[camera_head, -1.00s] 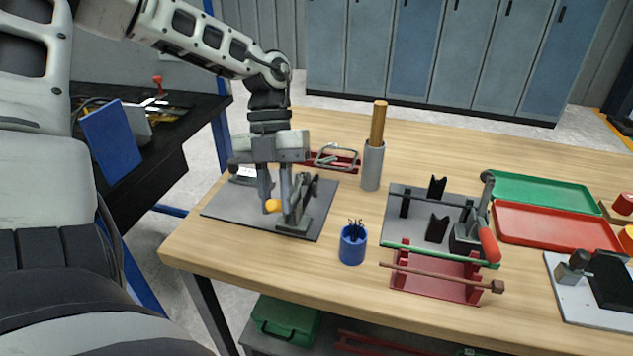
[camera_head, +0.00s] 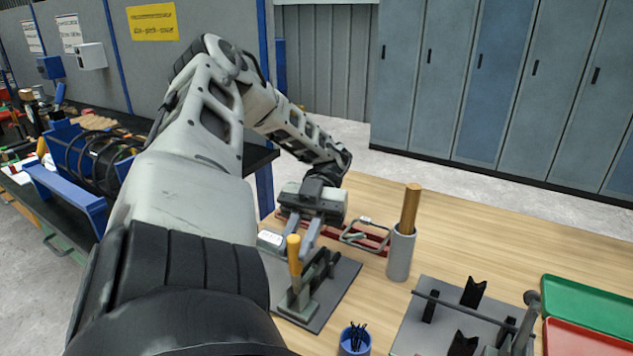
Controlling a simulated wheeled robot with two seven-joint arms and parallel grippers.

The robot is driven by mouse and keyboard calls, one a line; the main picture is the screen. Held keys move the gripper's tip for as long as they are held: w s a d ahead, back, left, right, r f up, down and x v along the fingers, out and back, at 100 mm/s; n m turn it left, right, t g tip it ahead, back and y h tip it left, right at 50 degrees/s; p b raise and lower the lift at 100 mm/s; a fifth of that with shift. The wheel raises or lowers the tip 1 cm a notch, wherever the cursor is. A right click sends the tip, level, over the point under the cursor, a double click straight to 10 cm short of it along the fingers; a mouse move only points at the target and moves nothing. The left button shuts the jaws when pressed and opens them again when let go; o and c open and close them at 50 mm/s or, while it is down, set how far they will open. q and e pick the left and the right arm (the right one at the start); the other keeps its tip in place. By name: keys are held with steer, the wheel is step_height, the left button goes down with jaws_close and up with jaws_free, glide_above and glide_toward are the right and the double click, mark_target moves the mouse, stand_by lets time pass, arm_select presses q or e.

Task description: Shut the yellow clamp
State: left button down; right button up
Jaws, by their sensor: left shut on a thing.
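The yellow clamp (camera_head: 297,300) stands on a dark grey plate (camera_head: 340,290) at the left end of the wooden table. Its yellow handle (camera_head: 293,252) points up, nearly upright, above the grey metal body. My left gripper (camera_head: 302,240) reaches down from behind the clamp. Its fingers are shut on the yellow handle, though the handle partly hides the contact. My right gripper is not in view.
A red holder with a metal loop (camera_head: 363,236) lies behind the plate. A grey cup with a wooden rod (camera_head: 401,252) stands to the right. A blue cup (camera_head: 354,341) is in front. A grey fixture (camera_head: 430,320) and a green tray (camera_head: 590,310) lie further right.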

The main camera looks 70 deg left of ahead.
arm_select(q)
steer(key=shift+w+a+f, duration=0.1)
steer(key=shift+w+a, duration=0.05)
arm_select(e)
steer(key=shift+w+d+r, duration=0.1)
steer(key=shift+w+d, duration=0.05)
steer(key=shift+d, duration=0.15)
arm_select(q)
steer(key=shift+g+h, duration=0.3)
steer(key=c, duration=1.3)
jaws_free()
steer(key=shift+w, duration=0.1)
